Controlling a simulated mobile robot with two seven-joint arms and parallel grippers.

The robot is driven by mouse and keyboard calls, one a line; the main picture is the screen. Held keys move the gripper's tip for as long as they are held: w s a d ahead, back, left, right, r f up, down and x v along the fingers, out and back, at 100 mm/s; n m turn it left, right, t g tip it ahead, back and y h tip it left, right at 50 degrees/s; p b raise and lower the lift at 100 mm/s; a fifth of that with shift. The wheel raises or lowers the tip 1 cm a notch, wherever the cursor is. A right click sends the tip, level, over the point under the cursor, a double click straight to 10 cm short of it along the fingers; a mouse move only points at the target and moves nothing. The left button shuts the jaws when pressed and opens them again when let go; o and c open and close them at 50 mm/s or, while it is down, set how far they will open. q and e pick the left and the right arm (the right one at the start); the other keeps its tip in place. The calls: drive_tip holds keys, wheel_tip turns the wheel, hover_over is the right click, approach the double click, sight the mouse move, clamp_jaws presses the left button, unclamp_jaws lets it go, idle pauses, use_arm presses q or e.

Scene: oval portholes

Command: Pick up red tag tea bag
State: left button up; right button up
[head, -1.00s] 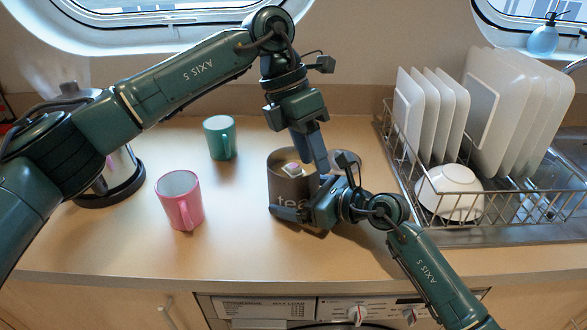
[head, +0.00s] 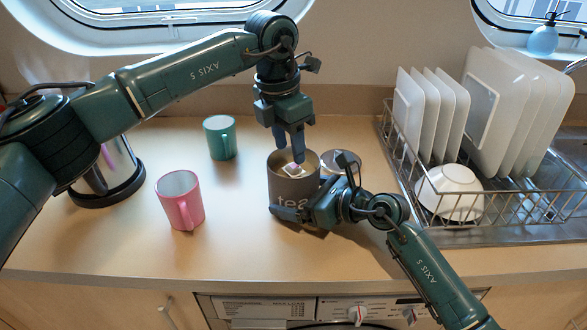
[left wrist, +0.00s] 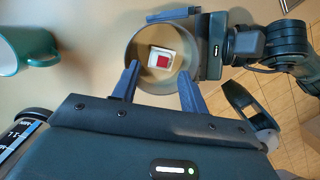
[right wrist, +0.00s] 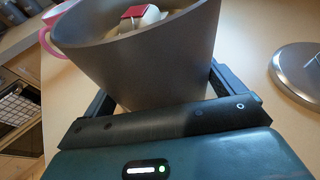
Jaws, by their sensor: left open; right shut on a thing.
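The tea canister (head: 293,190), grey with "tea" lettering, stands open on the counter. The red tag tea bag (left wrist: 161,60) lies inside it, a white packet with a red square, also visible in the right wrist view (right wrist: 139,13). My left gripper (head: 291,158) is open above the canister mouth, fingers pointing down. In the left wrist view its fingertips (left wrist: 158,78) straddle the near side of the opening with the tea bag between and beyond them. My right gripper (head: 296,212) is shut on the canister, its fingers on either side of the canister wall (right wrist: 150,65).
The round metal lid (right wrist: 300,70) lies on the counter beside the canister. A pink mug (head: 180,203) and a green mug (head: 220,140) stand to the left. A dish rack (head: 480,236) with white plates and a bowl (head: 450,190) fills the right side.

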sight(293, 165)
use_arm(q)
drive_tip(key=f, duration=0.4)
drive_tip(key=shift+w+d+f, duration=0.1)
drive_tip(key=shift+d+f, duration=0.05)
drive_tip(key=shift+d, duration=0.15)
drive_tip(key=c, duration=0.7)
